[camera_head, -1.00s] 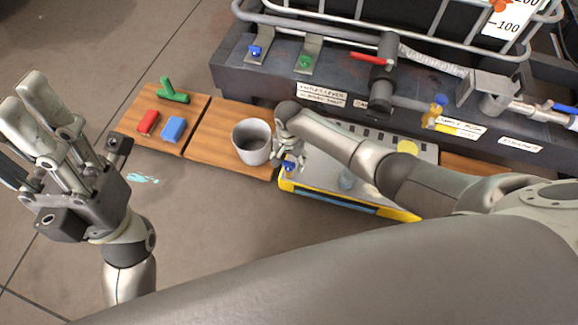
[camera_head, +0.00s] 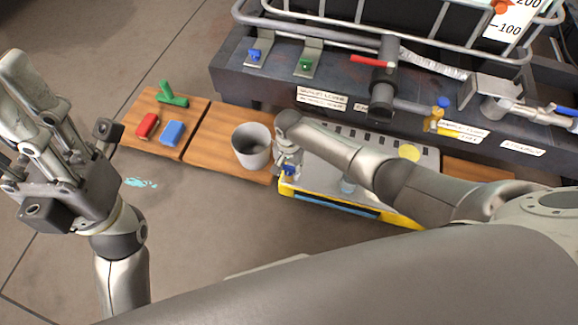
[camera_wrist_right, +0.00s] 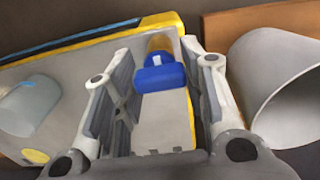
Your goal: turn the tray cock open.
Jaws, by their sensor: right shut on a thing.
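The tray cock has a blue handle (camera_head: 289,170) at the front left corner of the yellow-edged grey tray (camera_head: 330,198). In the right wrist view the blue handle (camera_wrist_right: 160,77) sits between my fingers, with a brass-coloured part (camera_wrist_right: 160,43) beyond it. My right gripper (camera_head: 289,160) is shut on this handle; its fingers (camera_wrist_right: 153,72) stand on both sides of it. How far the cock is turned is hard to tell. My left gripper (camera_head: 75,108) is open and empty at the left, above the floor.
A grey cup (camera_head: 252,146) stands on a wooden board just left of my right gripper. Behind is a dark bench with valves, including a red lever (camera_head: 370,61).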

